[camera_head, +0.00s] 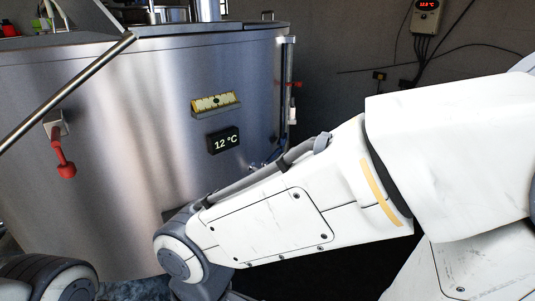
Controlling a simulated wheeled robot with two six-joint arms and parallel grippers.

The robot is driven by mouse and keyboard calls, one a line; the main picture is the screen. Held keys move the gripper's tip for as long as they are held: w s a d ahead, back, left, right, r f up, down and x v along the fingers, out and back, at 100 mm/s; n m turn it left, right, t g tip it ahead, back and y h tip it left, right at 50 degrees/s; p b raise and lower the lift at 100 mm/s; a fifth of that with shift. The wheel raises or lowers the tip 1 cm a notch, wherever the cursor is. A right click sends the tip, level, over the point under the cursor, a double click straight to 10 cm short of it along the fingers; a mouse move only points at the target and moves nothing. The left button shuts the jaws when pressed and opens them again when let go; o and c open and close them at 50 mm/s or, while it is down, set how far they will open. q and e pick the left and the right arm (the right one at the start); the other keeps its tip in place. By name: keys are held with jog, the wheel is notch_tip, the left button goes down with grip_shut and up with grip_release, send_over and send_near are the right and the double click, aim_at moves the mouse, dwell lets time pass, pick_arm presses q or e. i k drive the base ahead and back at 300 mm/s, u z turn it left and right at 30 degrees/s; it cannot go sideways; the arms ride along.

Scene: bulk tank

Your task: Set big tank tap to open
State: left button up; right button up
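The big steel tank (130,110) fills the left and middle of the head view. A red-handled fitting (65,168) hangs from a small plate on its front at the left, its handle pointing down. Another small red part (296,85) shows on a pipe at the tank's right edge. I cannot tell which of these is the tap. My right arm crosses the view from the right to the lower middle and hides the tank's lower right. Part of an arm joint shows at the bottom left. Neither gripper is in view.
A display (224,140) reading 12 °C and a yellow-and-white panel (216,103) sit on the tank's front. A metal bar (70,90) slants across the left. A wall controller (426,16) with cables hangs at the upper right. The floor is mostly hidden.

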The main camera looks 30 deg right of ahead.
aim_at(274, 155)
jog(key=z, duration=0.05)
jog(key=k, duration=0.6)
jog(key=z, duration=0.6)
jog(key=i, duration=1.3)
jog(key=u, duration=0.8)
